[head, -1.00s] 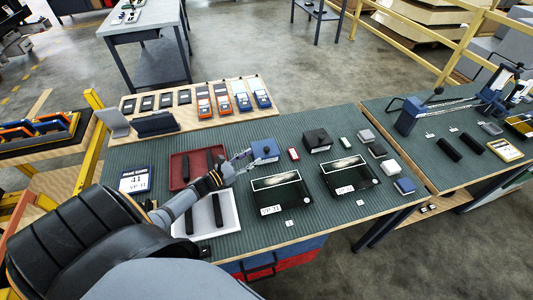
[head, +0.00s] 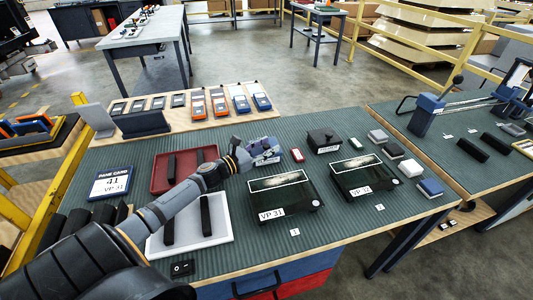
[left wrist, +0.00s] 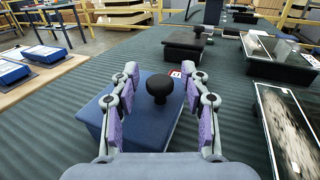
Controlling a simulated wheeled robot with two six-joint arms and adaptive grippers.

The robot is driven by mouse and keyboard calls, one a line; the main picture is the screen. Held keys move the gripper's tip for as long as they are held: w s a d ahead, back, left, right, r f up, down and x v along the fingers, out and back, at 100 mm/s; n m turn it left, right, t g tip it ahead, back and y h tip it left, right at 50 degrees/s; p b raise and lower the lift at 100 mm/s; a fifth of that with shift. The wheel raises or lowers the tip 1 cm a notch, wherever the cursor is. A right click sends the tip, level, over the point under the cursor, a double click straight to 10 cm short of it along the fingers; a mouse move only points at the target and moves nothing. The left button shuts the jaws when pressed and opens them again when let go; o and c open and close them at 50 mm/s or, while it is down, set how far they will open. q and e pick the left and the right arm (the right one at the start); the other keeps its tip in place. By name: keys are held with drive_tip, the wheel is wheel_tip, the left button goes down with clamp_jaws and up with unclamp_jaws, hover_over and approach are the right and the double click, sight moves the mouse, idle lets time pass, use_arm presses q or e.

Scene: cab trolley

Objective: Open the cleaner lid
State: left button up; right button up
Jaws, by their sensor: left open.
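A blue box with a lid (left wrist: 155,112) sits on the ribbed green mat. A round black knob (left wrist: 160,88) stands up from its top, and the lid looks closed. In the head view the box (head: 270,142) is mostly hidden behind my left gripper (head: 266,150). In the left wrist view my left gripper (left wrist: 159,76) is open, with one purple-padded finger on each side of the knob and visible gaps between. A black box with a similar knob (head: 323,141) stands to the right of the blue one. My right gripper is not in view.
Two dark glass-topped cases (head: 284,196) (head: 363,174) stand right of my left gripper. A red tray (head: 161,180) and a white tray (head: 229,225) hold black bars at left. A wooden board (head: 205,128) with several handheld devices lies behind. Small blocks (head: 411,168) sit at right.

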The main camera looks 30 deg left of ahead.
use_arm(q)
clamp_jaws()
idle(0.3)
